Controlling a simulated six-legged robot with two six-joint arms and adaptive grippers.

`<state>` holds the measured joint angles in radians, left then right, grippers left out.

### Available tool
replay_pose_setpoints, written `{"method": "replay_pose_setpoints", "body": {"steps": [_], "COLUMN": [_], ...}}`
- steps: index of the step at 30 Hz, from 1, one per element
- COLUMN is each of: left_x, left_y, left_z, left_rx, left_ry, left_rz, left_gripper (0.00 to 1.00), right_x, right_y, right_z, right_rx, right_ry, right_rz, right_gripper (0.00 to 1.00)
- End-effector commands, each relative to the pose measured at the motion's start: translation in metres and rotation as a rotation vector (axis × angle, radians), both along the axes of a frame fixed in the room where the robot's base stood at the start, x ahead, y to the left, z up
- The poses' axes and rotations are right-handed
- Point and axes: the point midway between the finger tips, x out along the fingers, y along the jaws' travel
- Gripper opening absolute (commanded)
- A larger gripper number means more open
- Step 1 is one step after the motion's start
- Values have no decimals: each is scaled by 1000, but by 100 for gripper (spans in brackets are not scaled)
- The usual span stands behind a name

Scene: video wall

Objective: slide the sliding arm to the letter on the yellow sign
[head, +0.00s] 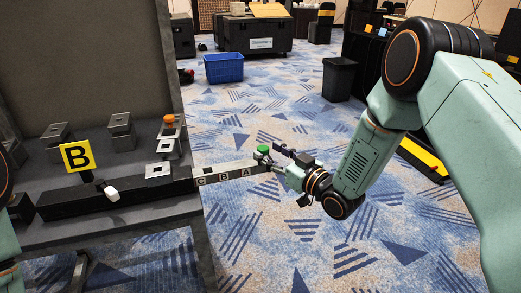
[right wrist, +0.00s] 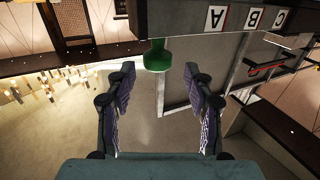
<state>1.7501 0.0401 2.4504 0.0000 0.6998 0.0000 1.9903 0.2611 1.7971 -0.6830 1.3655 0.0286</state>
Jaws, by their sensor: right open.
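The yellow sign (head: 77,156) shows a black letter B and stands on the grey panel at the left. The sliding arm (head: 225,175) is a grey bar sticking out past the panel's right edge, with letters C, B and A on white squares. It also shows in the right wrist view (right wrist: 185,18). A green knob (head: 263,150) sits near its outer end. My right gripper (head: 277,161) is open at the knob. In the right wrist view, the knob (right wrist: 157,56) lies between the fingertips, with no clear contact. My left gripper is not clearly seen.
The panel carries a black rail (head: 130,194) with a white handle (head: 108,190), several grey blocks and an orange knob (head: 169,119). A blue bin (head: 223,68) and a black bin (head: 339,78) stand farther back.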

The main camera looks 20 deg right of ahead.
Motion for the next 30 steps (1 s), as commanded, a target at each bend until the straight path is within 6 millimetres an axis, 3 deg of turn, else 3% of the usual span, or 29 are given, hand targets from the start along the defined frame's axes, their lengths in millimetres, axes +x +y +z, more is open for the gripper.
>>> {"method": "replay_pose_setpoints", "body": {"steps": [9, 18, 30], "left_x": [0, 0, 0], "left_y": [0, 0, 0], "left_z": [-10, -10, -10], "left_rx": [0, 0, 0], "left_ry": [0, 0, -1], "left_rz": [0, 0, 0], "left_gripper": [0, 0, 0], "right_x": [33, 37, 37], "right_y": [15, 18, 18], "right_z": [-1, -1, -1], "right_rx": [2, 2, 2], "right_ry": [1, 2, 2], "right_rz": [-2, -4, -4], "right_gripper": [53, 53, 20]}}
